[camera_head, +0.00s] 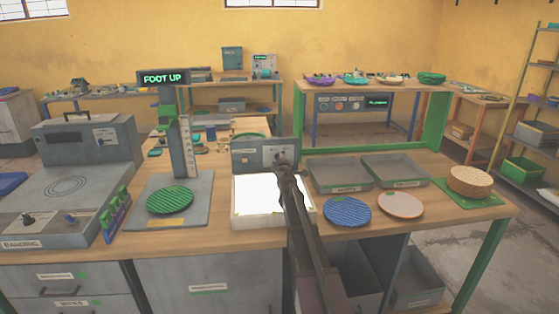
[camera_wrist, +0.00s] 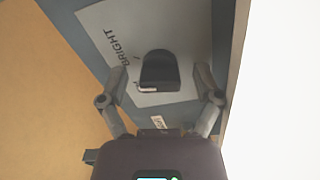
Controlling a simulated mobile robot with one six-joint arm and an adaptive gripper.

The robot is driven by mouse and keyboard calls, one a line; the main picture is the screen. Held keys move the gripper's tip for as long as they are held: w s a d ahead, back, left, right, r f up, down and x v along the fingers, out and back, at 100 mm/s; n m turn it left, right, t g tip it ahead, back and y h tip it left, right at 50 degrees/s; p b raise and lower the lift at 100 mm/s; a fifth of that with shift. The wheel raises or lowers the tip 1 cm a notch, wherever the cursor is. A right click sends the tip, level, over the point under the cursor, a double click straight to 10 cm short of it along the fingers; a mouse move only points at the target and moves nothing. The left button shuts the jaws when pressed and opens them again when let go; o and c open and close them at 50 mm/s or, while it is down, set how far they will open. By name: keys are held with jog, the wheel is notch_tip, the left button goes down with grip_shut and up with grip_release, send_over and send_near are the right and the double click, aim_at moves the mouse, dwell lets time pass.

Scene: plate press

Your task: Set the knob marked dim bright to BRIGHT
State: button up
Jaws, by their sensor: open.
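The knob (camera_wrist: 160,72) is black, on a pale label plate (camera_wrist: 125,30) fixed to a grey-blue panel in the wrist view. The word BRIGHT is printed on the plate to the knob's left; the word dim is not readable. A pale mark shows on the knob's lower left edge. My gripper (camera_wrist: 161,76) is open, one finger on each side of the knob, with gaps visible between fingers and knob. In the head view, my gripper (camera_head: 281,163) is at the upright panel (camera_head: 251,156) behind a glowing white light box (camera_head: 270,192) and hides the knob.
Two grey trays (camera_head: 340,188) lie right of the light box. A blue plate (camera_head: 347,210) and a pinkish plate (camera_head: 401,205) are in front of them. A stand with a FOOT UP display (camera_head: 163,78) and a green plate (camera_head: 170,199) is left.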

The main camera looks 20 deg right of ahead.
jog(key=shift+s, duration=0.2)
jog(key=v, duration=1.1)
jog(key=shift+s+a, duration=0.15)
jog(key=shift+s, duration=0.15)
jog(key=c, duration=0.4)
jog(key=n, duration=0.4)
jog(key=shift+s+r, duration=0.2)
jog(key=shift+s, duration=0.1)
jog(key=n, duration=0.5)
jog(key=shift+s+a+r+p, duration=0.1)
jog(key=shift+s+r+p, duration=0.1)
jog(key=shift+s+p, duration=0.15)
jog(key=n, duration=0.4)
jog(key=shift+s+a+r+n, duration=0.15)
jog(key=shift+s+n, duration=0.1)
jog(key=shift+n, duration=0.15)
jog(key=n, duration=0.4)
jog(key=shift+s+r+p, duration=0.15)
jog(key=shift+s+p, duration=0.05)
jog(key=shift+p, duration=0.15)
